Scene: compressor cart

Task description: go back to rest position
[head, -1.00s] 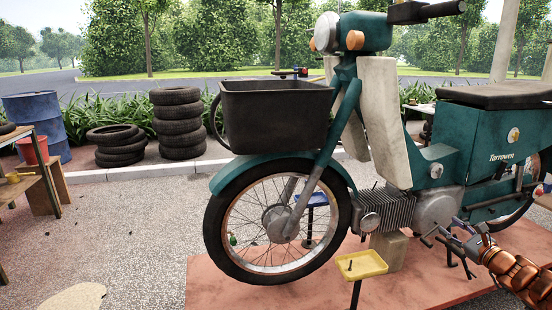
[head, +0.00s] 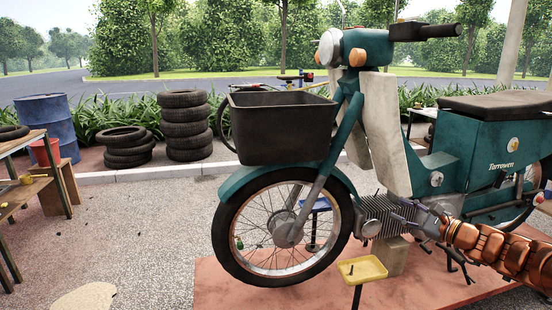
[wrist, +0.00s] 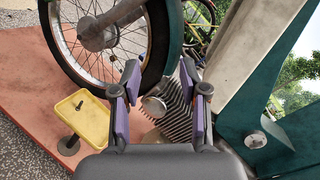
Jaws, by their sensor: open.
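My gripper (head: 400,216) is at the right in the head view, at the end of my copper-coloured arm. It is open and empty in front of the scooter's engine. In the wrist view my gripper (wrist: 160,78) has its two purple-padded fingers spread apart, with the finned engine cylinder (wrist: 176,112) beyond and between them. The teal scooter (head: 463,165) stands upright, with a black basket (head: 285,130) above its front wheel. Whether a fingertip touches the engine cannot be told.
A yellow tray (head: 375,270) on a thin post stands in front of the engine, with a dark bolt-like part in it. The scooter stands on a reddish mat (head: 225,290). Tyres (head: 186,125), a blue barrel (head: 48,125) and a wooden bench (head: 25,165) stand left. Open pavement lies between.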

